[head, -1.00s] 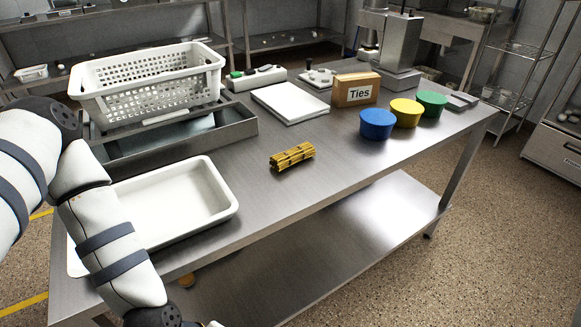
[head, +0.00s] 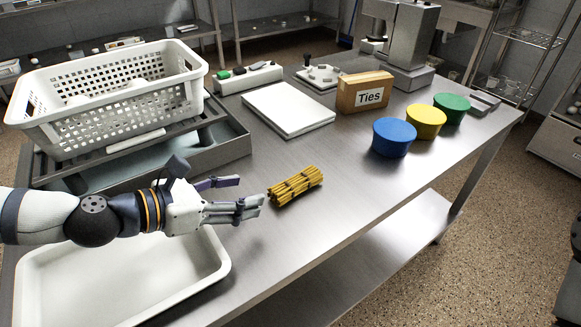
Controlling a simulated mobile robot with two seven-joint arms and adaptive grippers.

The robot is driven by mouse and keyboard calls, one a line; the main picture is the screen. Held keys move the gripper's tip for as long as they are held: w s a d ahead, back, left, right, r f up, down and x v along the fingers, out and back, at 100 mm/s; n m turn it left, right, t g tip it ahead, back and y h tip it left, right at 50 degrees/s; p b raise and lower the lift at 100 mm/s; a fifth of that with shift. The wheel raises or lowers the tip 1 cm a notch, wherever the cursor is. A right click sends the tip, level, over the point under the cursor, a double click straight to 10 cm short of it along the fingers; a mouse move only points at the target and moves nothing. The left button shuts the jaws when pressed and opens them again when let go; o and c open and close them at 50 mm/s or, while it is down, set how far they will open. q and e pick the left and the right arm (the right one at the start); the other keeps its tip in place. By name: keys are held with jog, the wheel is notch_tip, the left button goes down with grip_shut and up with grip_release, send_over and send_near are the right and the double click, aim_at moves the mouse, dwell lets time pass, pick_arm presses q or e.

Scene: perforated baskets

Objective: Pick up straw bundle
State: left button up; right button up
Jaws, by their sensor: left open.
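The straw bundle (head: 296,187) is a short yellow-brown bunch with dark bands, lying on the steel table (head: 335,205) near its front edge. My left gripper (head: 251,196) comes in from the left with its fingers pointing right toward the bundle. Its fingers are open and empty, with a small gap between their tips and the left end of the bundle. My right gripper is not in the head view.
A white tray (head: 215,262) lies below my left arm. A white perforated basket (head: 112,132) sits on a metal frame at the back left. Behind the bundle are a white board (head: 288,109), a "Ties" box (head: 364,92), and blue (head: 394,138), yellow (head: 426,122) and green (head: 451,109) tubs.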

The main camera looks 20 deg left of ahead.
aim_at(286, 184)
pick_arm(q)
jog(key=x, duration=0.3)
jog(key=d+b+x, duration=0.1)
jog(key=x, duration=0.1)
jog(key=shift+s+f, duration=0.15)
jog(key=shift+s, duration=0.15)
jog(key=x, duration=0.4)
jog(key=r+x, duration=0.1)
jog(key=x, duration=0.1)
jog(key=shift+w+d+f, duration=0.15)
jog(key=shift+w, duration=0.25)
jog(key=c, duration=1)
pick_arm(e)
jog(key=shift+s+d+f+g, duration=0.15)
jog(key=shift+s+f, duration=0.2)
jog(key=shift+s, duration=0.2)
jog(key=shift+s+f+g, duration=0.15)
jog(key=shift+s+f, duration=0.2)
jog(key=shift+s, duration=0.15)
